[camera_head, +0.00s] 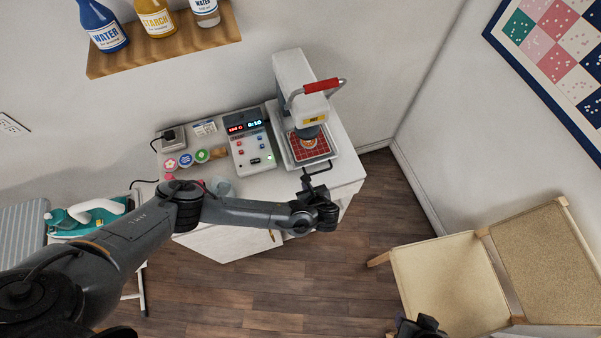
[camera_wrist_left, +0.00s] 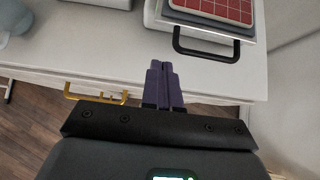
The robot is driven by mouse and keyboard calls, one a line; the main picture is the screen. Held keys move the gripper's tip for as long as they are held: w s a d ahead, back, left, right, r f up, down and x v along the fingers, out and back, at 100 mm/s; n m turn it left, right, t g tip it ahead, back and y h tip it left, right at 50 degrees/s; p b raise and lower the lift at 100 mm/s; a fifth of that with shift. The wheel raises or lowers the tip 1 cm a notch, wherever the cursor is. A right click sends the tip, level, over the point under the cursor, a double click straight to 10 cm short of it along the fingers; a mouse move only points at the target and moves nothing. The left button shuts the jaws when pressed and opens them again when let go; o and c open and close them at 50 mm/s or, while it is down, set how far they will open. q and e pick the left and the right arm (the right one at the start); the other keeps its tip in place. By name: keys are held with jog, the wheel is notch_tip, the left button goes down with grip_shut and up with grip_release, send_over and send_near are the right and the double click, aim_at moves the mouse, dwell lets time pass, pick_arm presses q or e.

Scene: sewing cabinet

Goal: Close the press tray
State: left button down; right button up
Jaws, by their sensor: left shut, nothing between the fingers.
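The heat press (camera_head: 296,75) stands at the right end of the white cabinet, with a red lever handle (camera_head: 321,86) on top. Its press tray (camera_head: 305,158) holds a red gridded pad (camera_head: 310,148) and has a dark handle (camera_head: 318,167) at the front. In the left wrist view the tray's black handle (camera_wrist_left: 206,51) is ahead and to the right of my fingers. My left gripper (camera_head: 309,181) is shut and empty, in front of the cabinet's edge near the tray handle; in the wrist view its fingers (camera_wrist_left: 163,84) are together, apart from the handle. My right gripper (camera_head: 422,326) shows only partly at the bottom edge.
A control box (camera_head: 251,154) with a lit display is left of the press. Several round badges (camera_head: 186,160) lie farther left. The cabinet has a brass drawer handle (camera_wrist_left: 95,95). An iron (camera_head: 90,214) is at far left; a chair (camera_head: 451,276) stands at right.

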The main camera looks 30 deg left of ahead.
pick_arm(q)
jog(key=x, duration=0.3)
jog(key=shift+f, duration=0.15)
jog(key=shift+w+a, duration=1.1)
jog(key=shift+a, duration=0.1)
jog(key=shift+w+a, duration=0.4)
pick_arm(e)
jog(key=shift+r, duration=0.1)
jog(key=shift+w, duration=0.1)
